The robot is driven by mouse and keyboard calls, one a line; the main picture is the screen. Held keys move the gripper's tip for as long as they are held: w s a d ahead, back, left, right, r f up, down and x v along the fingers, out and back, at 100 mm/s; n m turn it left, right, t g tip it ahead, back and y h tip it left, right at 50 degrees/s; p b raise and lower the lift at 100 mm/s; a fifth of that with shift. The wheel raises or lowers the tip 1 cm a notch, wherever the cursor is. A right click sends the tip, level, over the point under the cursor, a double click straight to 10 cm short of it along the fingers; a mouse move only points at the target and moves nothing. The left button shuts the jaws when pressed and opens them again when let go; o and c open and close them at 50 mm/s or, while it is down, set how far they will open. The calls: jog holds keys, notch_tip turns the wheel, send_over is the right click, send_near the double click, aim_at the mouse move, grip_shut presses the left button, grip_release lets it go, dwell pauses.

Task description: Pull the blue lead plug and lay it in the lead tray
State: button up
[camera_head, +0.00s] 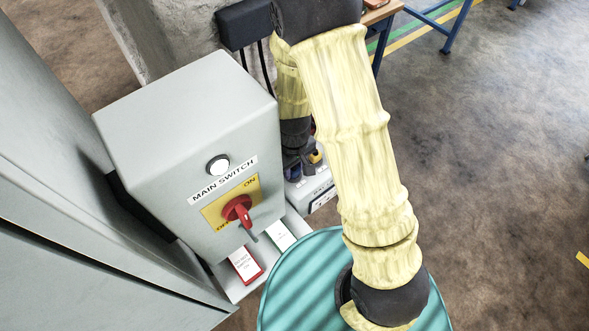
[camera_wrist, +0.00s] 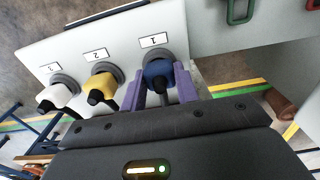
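The blue lead plug (camera_wrist: 158,72) sits in the socket under label 1 on a pale panel in the wrist view. My gripper (camera_wrist: 160,82) has its purple fingers on either side of the plug, very close to it. I cannot tell whether they press on it. In the head view my gripper (camera_head: 300,168) is partly hidden behind my arm, at the pale socket box (camera_head: 312,188). I cannot make out a lead tray in either view.
A yellow plug (camera_wrist: 102,84) and a white plug (camera_wrist: 57,95) sit in the sockets beside it. The grey main switch box (camera_head: 190,130) stands left of my arm. A teal round top (camera_head: 300,285) lies below my arm. Open floor is at the right.

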aim_at(295, 167)
grip_shut()
jog(key=shift+r+p, duration=2.5)
jog(key=shift+r, duration=0.5)
jog(key=shift+w+d+f, duration=0.1)
jog(key=shift+w+d, duration=0.1)
jog(key=shift+w, duration=0.05)
jog(key=w+d+m+b, duration=0.2)
jog(key=w+d+m, duration=0.1)
jog(key=w+d+m+b, duration=0.1)
jog(key=w+d+m, duration=0.1)
jog(key=shift+d+f+b, duration=0.25)
jog(key=shift+f+b, duration=0.05)
jog(key=shift+f, duration=0.1)
jog(key=w+d+m, duration=0.1)
jog(key=d, duration=0.1)
jog(key=w+d+m+b, duration=0.1)
jog(key=d+m, duration=0.1)
jog(key=w+d+r+m+b, duration=0.1)
jog(key=d+m, duration=0.1)
jog(key=shift+w, duration=0.25)
jog(key=shift+r, duration=0.15)
